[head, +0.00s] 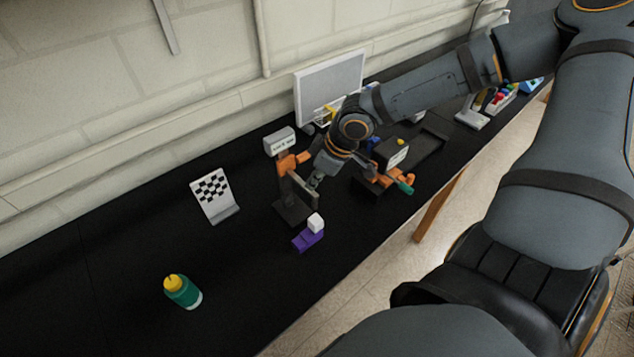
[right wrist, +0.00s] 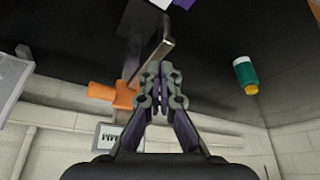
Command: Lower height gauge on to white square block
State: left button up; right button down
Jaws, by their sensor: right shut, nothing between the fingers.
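The height gauge stands upright on the black table, with a grey display head (head: 280,142), an orange slider (head: 288,163) and a dark base (head: 292,210). In the right wrist view its orange slider (right wrist: 114,93) and metal measuring arm (right wrist: 150,50) show close to my fingers. The white square block (head: 316,222) sits on a purple block (head: 308,239), in front of the gauge. My right gripper (head: 314,181) is beside the gauge's measuring arm; its fingers (right wrist: 160,78) are shut and empty. I cannot tell whether they touch the gauge. My left gripper is out of view.
An orange and dark device (head: 385,175) is right of the gripper. A monitor (head: 330,85) stands behind. The table's left part is mostly clear.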

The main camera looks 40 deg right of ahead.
aim_at(314, 199)
jog(key=shift+f, duration=0.2)
jog(key=shift+f+b, duration=3.65)
jog(key=shift+b, duration=0.1)
jog(key=shift+r, duration=0.15)
notch_tip(314, 199, up, 8)
jog(key=p, duration=0.7)
